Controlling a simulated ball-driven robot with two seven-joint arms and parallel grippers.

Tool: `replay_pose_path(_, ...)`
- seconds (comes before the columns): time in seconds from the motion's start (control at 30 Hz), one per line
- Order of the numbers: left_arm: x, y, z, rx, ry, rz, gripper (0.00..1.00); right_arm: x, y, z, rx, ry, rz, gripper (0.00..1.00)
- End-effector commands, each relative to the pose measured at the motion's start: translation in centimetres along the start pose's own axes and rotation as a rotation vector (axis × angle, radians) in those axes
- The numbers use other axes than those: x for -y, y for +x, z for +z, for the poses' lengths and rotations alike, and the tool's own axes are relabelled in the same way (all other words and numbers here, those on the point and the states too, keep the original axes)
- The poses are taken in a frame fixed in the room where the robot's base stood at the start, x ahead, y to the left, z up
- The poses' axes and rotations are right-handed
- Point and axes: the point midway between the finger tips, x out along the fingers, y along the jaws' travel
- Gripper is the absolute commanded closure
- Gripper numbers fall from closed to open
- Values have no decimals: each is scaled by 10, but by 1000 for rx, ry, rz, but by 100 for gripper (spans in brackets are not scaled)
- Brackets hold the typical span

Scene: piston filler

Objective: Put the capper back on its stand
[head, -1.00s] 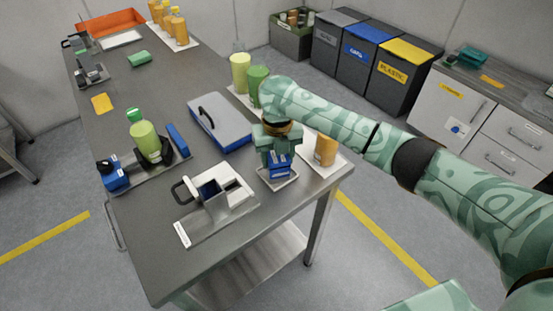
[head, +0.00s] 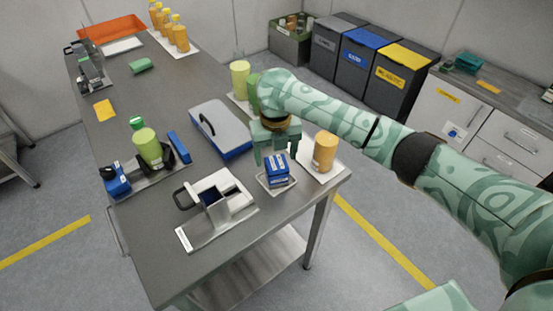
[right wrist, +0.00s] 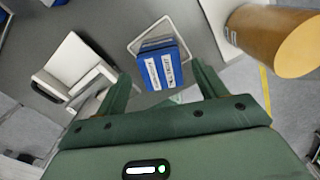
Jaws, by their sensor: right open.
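A blue block with white labels (head: 278,172), which I take to be the capper, stands upright in a small shallow white tray (head: 263,185) near the table's front right edge. I cannot read its labels surely. My right gripper (head: 276,154) is open just above and behind it, one finger to each side, and holds nothing. In the right wrist view the blue block (right wrist: 163,68) sits in its tray (right wrist: 137,43), beyond and between the spread fingers. My left gripper is not in view.
A white-and-grey device (head: 222,200) is to the left, a grey-and-blue case (head: 220,128) behind. A green bottle (head: 147,147) stands in a holder farther left, by a blue device (head: 116,181).

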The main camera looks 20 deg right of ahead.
Motion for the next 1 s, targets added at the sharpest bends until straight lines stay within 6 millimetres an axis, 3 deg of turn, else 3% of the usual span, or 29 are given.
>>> replay_pose_path(0.03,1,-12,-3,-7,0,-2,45,0,-21,0,6,0,-1,29)
replay_pose_path(0.1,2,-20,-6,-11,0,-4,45,0,-38,0,6,0,-1,29)
replay_pose_path(0.33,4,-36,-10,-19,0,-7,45,0,-77,0,2,0,-1,29)
replay_pose_path(0.5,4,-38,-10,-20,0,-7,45,0,-85,0,0,0,-1,29)
replay_pose_path(1.0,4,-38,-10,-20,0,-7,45,0,-84,0,-1,0,0,29)
